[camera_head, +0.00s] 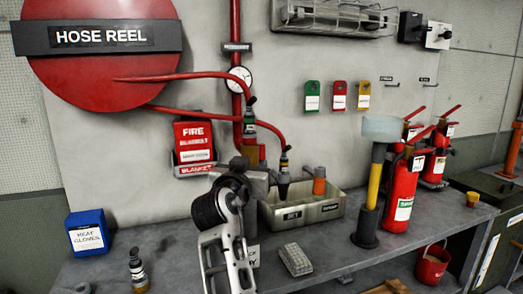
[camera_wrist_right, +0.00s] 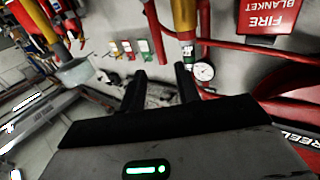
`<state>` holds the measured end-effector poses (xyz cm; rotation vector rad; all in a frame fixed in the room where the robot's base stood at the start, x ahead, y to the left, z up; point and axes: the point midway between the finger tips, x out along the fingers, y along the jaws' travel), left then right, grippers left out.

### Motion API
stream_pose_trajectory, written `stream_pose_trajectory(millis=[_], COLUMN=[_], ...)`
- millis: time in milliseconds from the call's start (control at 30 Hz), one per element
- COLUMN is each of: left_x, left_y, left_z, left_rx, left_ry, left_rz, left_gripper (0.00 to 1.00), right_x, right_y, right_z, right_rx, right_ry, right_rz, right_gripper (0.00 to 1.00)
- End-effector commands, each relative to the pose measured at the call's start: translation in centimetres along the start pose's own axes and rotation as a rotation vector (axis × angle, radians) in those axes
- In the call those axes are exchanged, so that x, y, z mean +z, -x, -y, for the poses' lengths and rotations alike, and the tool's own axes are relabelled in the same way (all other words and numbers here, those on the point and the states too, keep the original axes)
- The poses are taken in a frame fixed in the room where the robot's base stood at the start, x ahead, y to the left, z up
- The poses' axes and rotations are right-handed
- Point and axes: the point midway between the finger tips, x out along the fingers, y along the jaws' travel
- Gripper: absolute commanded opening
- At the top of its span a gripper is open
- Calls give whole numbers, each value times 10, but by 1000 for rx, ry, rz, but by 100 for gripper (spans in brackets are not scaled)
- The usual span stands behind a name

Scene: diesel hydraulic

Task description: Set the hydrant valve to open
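The red hydrant pipe (camera_head: 236,20) runs down the wall under a dark label, past a round white gauge (camera_head: 239,77). The gauge also shows in the right wrist view (camera_wrist_right: 204,72). A dark fitting with a green band (camera_head: 250,118) and a yellow-brown part sit lower down. I cannot clearly tell the valve's handle or its setting. My right gripper (camera_head: 245,172) is in front of the pipe's lower end, which it partly hides. In the right wrist view its two black fingers (camera_wrist_right: 161,78) stand apart, with nothing visibly held between them. My left gripper is not in view.
A red hose reel (camera_head: 100,85) hangs left, with red hoses crossing to the pipe. A fire blanket box (camera_head: 194,142) is beside it. A metal tray (camera_head: 325,208), a mallet (camera_head: 374,180) and red extinguishers (camera_head: 403,190) stand right. A blue glove box (camera_head: 88,232) stands left.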

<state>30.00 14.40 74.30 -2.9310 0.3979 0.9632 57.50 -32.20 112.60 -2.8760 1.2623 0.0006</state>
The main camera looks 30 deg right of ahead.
Motion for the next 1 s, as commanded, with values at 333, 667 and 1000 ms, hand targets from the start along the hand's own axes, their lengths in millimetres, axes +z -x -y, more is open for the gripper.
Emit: stream_pose_trajectory(millis=[333, 667, 1000], left_x=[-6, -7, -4], left_y=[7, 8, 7], left_z=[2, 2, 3], left_rx=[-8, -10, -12], left_ry=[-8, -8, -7], left_rz=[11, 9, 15], left_gripper=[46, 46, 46], right_x=[-2, 0, 0], right_y=[-72, -98, -98], right_z=[0, 0, 1], right_rx=[0, -2, -2], right_ry=[2, -1, 0], right_rz=[0, -1, -1], right_gripper=[32, 32, 5])
